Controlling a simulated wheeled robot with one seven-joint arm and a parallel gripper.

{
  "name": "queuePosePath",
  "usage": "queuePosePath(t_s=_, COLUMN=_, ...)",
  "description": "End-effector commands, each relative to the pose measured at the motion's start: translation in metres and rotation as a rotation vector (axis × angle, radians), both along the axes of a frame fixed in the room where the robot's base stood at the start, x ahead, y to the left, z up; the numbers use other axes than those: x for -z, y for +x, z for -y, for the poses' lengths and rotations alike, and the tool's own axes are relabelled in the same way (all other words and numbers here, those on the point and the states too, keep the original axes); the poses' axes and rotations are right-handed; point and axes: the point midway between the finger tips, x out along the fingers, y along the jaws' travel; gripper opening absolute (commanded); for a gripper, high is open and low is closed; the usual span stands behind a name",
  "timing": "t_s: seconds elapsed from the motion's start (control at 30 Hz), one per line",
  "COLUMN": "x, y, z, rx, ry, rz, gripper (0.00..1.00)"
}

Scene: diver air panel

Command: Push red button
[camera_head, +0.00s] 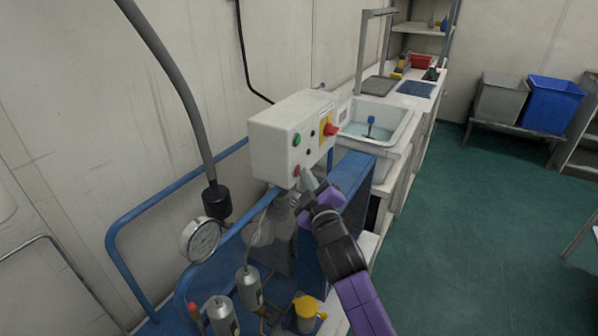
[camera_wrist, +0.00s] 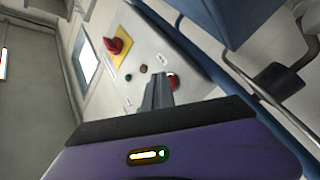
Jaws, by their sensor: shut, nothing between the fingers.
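The white control box (camera_head: 275,150) carries a small red button (camera_head: 297,170) low on its front face. In the wrist view the red button (camera_wrist: 173,82) is partly hidden behind my fingertips. My gripper (camera_head: 307,180) is shut and empty, its tips right at the red button; I cannot tell whether they touch it. In the wrist view my gripper (camera_wrist: 160,83) points at the panel, its tips overlapping the button's left side. A green button (camera_head: 296,140) sits above the red one. A larger red knob (camera_head: 331,129) on a yellow plate is to the right.
A blue frame (camera_head: 135,213) with a pressure gauge (camera_head: 200,239), metal cylinders and a yellow-topped item (camera_head: 308,310) stands below the box. A blue panel (camera_head: 350,180) is close to my gripper's right. A sink (camera_head: 375,122) is behind. Green floor at right is open.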

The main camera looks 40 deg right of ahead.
Motion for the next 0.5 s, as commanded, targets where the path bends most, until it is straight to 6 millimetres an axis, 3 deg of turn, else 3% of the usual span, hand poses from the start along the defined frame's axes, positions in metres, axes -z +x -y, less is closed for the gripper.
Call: queuePosePath(t_s=0.5, x=0.000, y=-0.014, z=0.004, rx=-0.001, ry=0.000, rz=0.001, gripper=0.00)
